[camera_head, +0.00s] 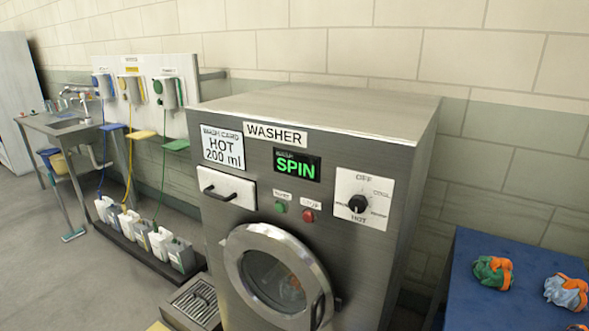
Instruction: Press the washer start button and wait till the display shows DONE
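The washer (232,215) stands in the middle of the head view, a grey metal box with a label reading WASHER. Its display (297,165) reads SPIN in green letters. The green start button (280,206) sits below the display, with the red stop button (308,215) to its right. A black dial (357,204) sits on a white plate marked OFF, COOL and HOT. The round door (275,278) looks closed, with something orange and dark behind the glass. A card (222,147) reads HOT 200 ml. Neither of my grippers shows in the view.
A blue table (470,275) at right holds several rolled cloth bundles (493,271). At left are wall dispensers (167,91), a row of jugs (160,243) on a dark tray and a sink (75,125). A metal grate (200,302) lies left of the washer.

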